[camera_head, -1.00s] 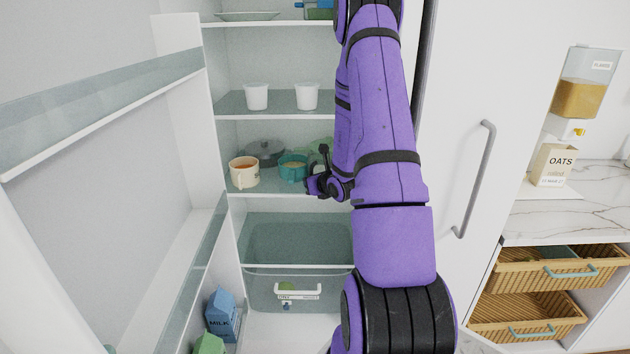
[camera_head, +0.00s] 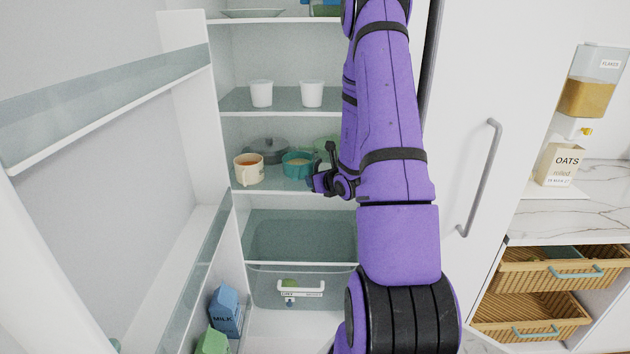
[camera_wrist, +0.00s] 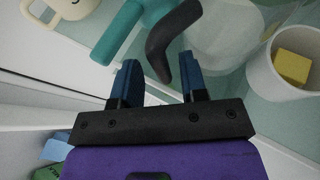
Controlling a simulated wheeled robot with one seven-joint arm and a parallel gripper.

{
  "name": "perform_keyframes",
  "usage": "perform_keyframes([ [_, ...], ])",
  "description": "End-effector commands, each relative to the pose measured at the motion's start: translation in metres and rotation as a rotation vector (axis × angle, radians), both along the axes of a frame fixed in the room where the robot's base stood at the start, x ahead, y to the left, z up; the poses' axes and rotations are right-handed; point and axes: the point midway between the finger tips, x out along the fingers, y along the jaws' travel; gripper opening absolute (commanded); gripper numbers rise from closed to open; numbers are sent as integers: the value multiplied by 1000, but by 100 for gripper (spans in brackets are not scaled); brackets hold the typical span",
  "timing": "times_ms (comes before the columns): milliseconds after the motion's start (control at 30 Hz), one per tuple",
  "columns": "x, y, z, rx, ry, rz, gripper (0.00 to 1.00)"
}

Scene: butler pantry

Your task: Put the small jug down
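A cream mug-like jug (camera_head: 249,170) with brownish contents stands upright on the fridge's middle shelf, at the left; I cannot tell for sure that it is the small jug. It also shows at the top left of the wrist view (camera_wrist: 70,9). A teal pot (camera_head: 298,166) stands just right of it. My gripper (camera_head: 322,174) is at the shelf front, right of the teal pot. In the wrist view my gripper's two blue fingers (camera_wrist: 158,86) are apart. A curved black handle (camera_wrist: 160,52) reaches toward the gap between them; what it belongs to is unclear.
A grey lidded pot (camera_head: 266,151) stands behind. A white tub (camera_wrist: 277,85) with a yellow block in it is at right in the wrist view. White cups (camera_head: 261,93) stand on the shelf above. My arm hides the shelf's right part. The open fridge door is at left.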

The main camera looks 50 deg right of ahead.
Motion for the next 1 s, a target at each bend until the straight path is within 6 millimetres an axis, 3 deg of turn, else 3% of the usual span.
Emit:
perform_keyframes([
  [400,-72,20,31,1,0,-1,40],
  [600,-91,26,39,-1,1,0,40],
  [733,-91,33,46,-10,-3,33,40],
  [867,-72,67,74,-70,-22,200,40],
  [1000,-50,136,118,-199,-45,520,40],
])
